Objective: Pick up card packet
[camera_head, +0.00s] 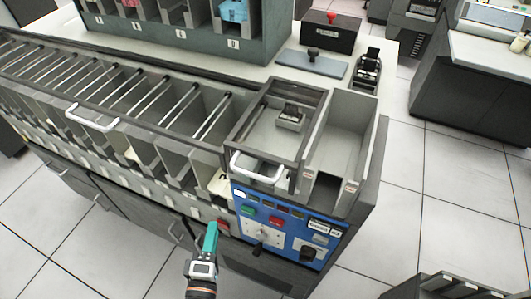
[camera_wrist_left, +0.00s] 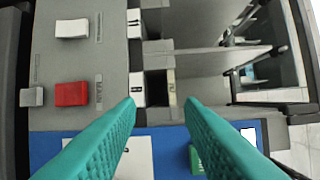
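My left gripper (camera_head: 210,237) is in front of the sorting machine, by the left edge of its blue control panel. In the left wrist view its two teal fingers (camera_wrist_left: 160,115) are spread apart with nothing held between them. A cream card-like piece (camera_head: 220,184) shows in the pocket nearest the blue panel, above the gripper. Another pale piece (camera_head: 131,155) lies in a pocket further left. A blue packet-like stack (camera_head: 234,10) sits in the back rack. I cannot tell which of these is the card packet. My right gripper is not in view.
The blue panel (camera_head: 296,224) has buttons and a knob. A red button (camera_wrist_left: 71,94) shows beside my left fingers. A hopper with a metal handle (camera_head: 256,166) stands above the panel. A dark unit (camera_head: 450,287) stands at the lower right. Tiled floor lies open between.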

